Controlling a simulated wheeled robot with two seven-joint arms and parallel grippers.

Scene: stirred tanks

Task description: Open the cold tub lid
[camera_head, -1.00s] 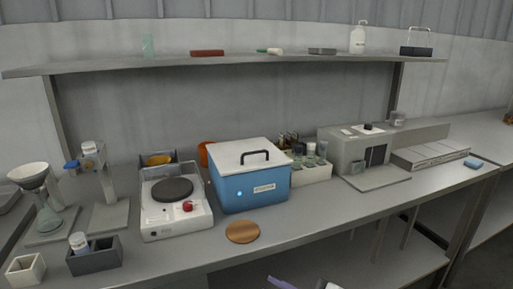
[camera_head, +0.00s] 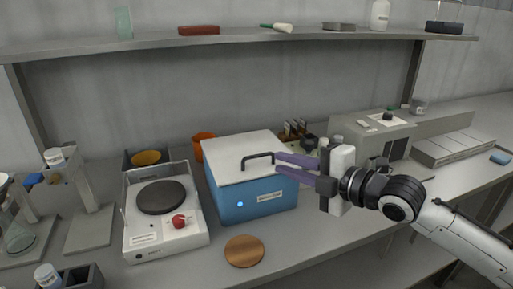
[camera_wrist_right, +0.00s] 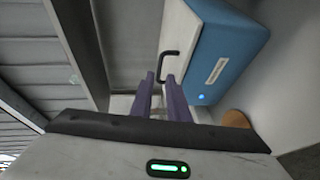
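The cold tub is a blue box (camera_head: 258,200) with a white lid (camera_head: 235,153) and a dark arched handle (camera_head: 257,156) on top. The lid lies flat and closed on the tub. My right gripper (camera_head: 277,168) reaches in from the right, its purple fingers apart with a clear gap, tips just beside the handle's right end. The right wrist view shows the handle (camera_wrist_right: 168,64) just past the fingertips (camera_wrist_right: 158,80), with nothing held between them. Whether a finger touches the handle is unclear. My left gripper is out of view.
A hot plate (camera_head: 164,238) with a red knob stands left of the tub, and an orange container (camera_head: 202,146) behind it. A copper disc (camera_head: 244,251) lies in front. A grey machine (camera_head: 372,140) stands to the right. A loaded shelf (camera_head: 230,40) runs above.

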